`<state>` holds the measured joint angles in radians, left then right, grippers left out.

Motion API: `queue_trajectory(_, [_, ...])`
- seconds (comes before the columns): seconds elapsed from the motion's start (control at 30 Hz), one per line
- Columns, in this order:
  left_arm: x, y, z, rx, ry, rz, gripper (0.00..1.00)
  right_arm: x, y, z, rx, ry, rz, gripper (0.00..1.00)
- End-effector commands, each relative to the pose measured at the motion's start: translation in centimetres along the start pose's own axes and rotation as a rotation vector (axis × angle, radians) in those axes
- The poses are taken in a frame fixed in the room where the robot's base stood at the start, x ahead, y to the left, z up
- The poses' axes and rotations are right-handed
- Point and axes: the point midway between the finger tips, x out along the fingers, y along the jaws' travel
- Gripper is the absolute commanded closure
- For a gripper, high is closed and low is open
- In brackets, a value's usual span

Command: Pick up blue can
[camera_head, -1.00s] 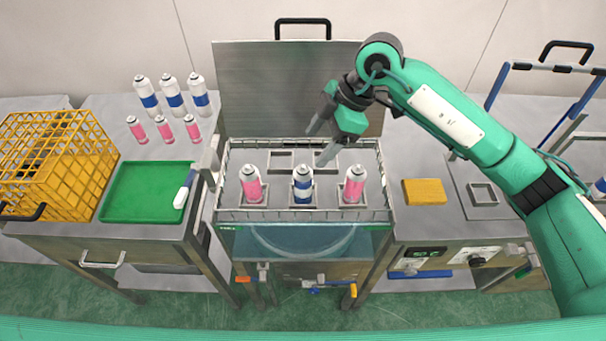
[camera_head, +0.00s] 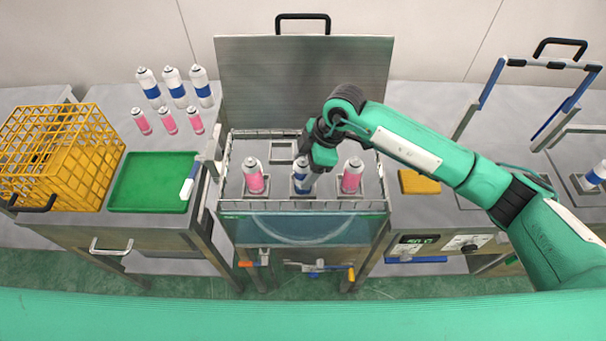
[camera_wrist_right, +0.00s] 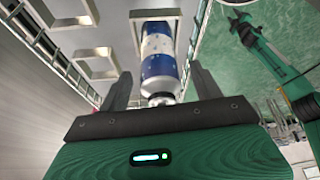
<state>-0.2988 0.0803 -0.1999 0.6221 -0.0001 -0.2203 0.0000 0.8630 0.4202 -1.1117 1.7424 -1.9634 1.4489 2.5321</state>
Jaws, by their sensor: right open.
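A blue and white can (camera_head: 302,178) stands in the middle square holder of the metal rack, between two pink cans. My right gripper (camera_head: 312,170) is over it in the head view and covers part of its upper right side. In the right wrist view the blue can (camera_wrist_right: 160,62) lies between the two open fingers of the right gripper (camera_wrist_right: 161,88), with a gap visible on each side. The fingers hold nothing.
Pink cans stand close on the left (camera_head: 253,177) and right (camera_head: 352,176) of the blue can. A raised metal lid (camera_head: 300,80) is behind the rack. A green tray (camera_head: 150,185), yellow basket (camera_head: 60,160) and several more cans are at left. A yellow sponge (camera_head: 418,182) lies at right.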

Motion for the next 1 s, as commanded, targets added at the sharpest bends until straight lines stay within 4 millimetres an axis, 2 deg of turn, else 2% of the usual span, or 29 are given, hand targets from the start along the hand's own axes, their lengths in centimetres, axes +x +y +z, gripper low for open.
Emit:
queue_trajectory(0.17, [-0.8, 0.0, -0.1, 0.000, 0.000, 0.000, 0.64, 1.7, 0.0, 0.0, 0.002, 0.000, 0.000, 0.34])
queue_trajectory(0.4, [-0.7, 0.0, 0.0, 0.001, -0.001, 0.000, 0.64, 1.9, 0.1, 0.0, 0.001, 0.000, 0.001, 0.34])
queue_trajectory(0.67, [-0.7, 0.0, 0.1, 0.001, -0.002, 0.001, 0.64, 1.9, 0.1, 0.0, 0.001, 0.000, 0.001, 0.85])
queue_trajectory(1.0, [-0.5, 0.0, 0.2, 0.001, -0.003, 0.001, 0.64, 1.6, 0.1, -0.1, 0.000, 0.001, 0.002, 0.86])
